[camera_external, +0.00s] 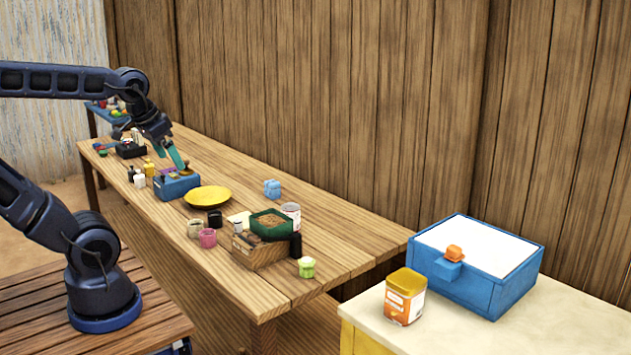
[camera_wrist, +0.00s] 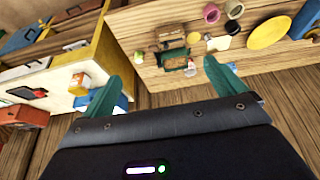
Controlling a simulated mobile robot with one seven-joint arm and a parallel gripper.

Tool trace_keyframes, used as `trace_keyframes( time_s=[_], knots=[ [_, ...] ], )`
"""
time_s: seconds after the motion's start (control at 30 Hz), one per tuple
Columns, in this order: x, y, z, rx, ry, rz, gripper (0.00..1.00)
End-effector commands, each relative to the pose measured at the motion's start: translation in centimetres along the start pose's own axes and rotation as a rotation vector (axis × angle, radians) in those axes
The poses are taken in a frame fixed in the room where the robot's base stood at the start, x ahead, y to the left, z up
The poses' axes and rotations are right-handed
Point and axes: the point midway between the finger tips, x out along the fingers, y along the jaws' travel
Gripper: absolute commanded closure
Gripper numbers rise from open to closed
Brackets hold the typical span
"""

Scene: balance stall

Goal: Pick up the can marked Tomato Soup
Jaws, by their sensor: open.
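I cannot read "Tomato Soup" on anything. A pale can with a reddish label (camera_external: 291,212) stands on the long table behind the green tray; it seems to show in the wrist view too (camera_wrist: 189,65). An orange and white tin with a yellow lid (camera_external: 405,296) stands on the cream-topped cabinet at right, and shows small in the wrist view (camera_wrist: 78,83). My gripper (camera_external: 178,158) is high over the far half of the table, near the blue box, away from both. Its teal fingers (camera_wrist: 164,76) are spread and empty.
The blue box (camera_external: 176,186), yellow plate (camera_external: 208,196), pink cup (camera_external: 208,238), green tray on a wooden box (camera_external: 271,224) and a dark can (camera_external: 295,245) crowd the table (camera_external: 330,258). A blue white-topped box (camera_external: 478,262) stands behind the tin. A wooden wall (camera_external: 380,100) borders the table.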

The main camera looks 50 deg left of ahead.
Motion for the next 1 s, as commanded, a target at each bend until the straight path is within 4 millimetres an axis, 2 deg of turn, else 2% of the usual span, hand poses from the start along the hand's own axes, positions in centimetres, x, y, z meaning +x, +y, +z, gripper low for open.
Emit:
trace_keyframes(
  time_s=[0.37,0.4,0.43,0.73,0.87,1.0],
  knots=[
    [0.0,0.0,0.0,0.000,0.000,0.000,0.04],
    [0.0,0.0,0.0,0.000,0.000,0.000,0.12],
    [0.0,0.0,0.0,0.000,0.000,0.000,0.13],
    [0.1,0.0,-0.2,-0.010,-0.001,0.003,0.13],
    [0.5,0.1,-1.5,-0.081,-0.011,0.020,0.13],
    [1.6,0.3,-4.3,-0.244,-0.033,0.058,0.13]
  ],
)
